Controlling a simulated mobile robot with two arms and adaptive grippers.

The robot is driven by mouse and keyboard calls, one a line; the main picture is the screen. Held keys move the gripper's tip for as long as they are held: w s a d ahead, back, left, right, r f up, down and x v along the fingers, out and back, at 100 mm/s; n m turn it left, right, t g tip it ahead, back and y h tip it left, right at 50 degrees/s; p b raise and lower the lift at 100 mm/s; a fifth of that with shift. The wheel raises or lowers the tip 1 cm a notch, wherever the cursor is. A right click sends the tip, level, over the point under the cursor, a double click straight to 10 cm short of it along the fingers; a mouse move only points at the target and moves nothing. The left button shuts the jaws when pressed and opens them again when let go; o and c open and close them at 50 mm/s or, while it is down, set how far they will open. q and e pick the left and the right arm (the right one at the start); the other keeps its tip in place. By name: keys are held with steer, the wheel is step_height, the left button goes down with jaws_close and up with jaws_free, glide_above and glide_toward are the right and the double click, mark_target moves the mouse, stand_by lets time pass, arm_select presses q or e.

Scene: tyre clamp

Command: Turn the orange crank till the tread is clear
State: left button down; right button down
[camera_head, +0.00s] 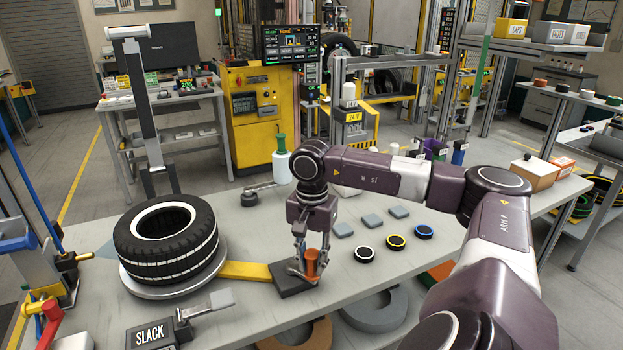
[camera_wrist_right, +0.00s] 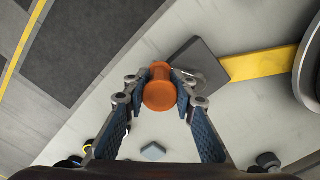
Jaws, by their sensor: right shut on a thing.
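The orange crank knob (camera_head: 312,262) stands upright at a dark block (camera_head: 294,282) on the table. My right gripper (camera_head: 310,268) reaches down from above and is shut on this knob. In the wrist view the round orange knob top (camera_wrist_right: 159,95) sits between the two fingertips (camera_wrist_right: 162,88). A metal crank arm shows beside the knob there, partly hidden by a finger. The black tyre (camera_head: 168,258) with white marks on its tread lies flat on a round grey plate (camera_head: 163,292). A yellow bar (camera_head: 245,271) links block and plate. My left gripper is not in view.
Grey pads (camera_head: 371,220) and ringed black discs (camera_head: 396,242) lie right of my gripper. A green-topped bottle (camera_head: 281,160) stands behind. A blue-grey fixture (camera_head: 30,250) is at left.

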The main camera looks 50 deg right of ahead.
steer(key=shift+r, duration=0.1)
steer(key=c, duration=1.7)
jaws_free()
steer(key=shift+c, duration=0.2)
step_height(320, 180, up, 12)
steer(key=shift+f, duration=0.1)
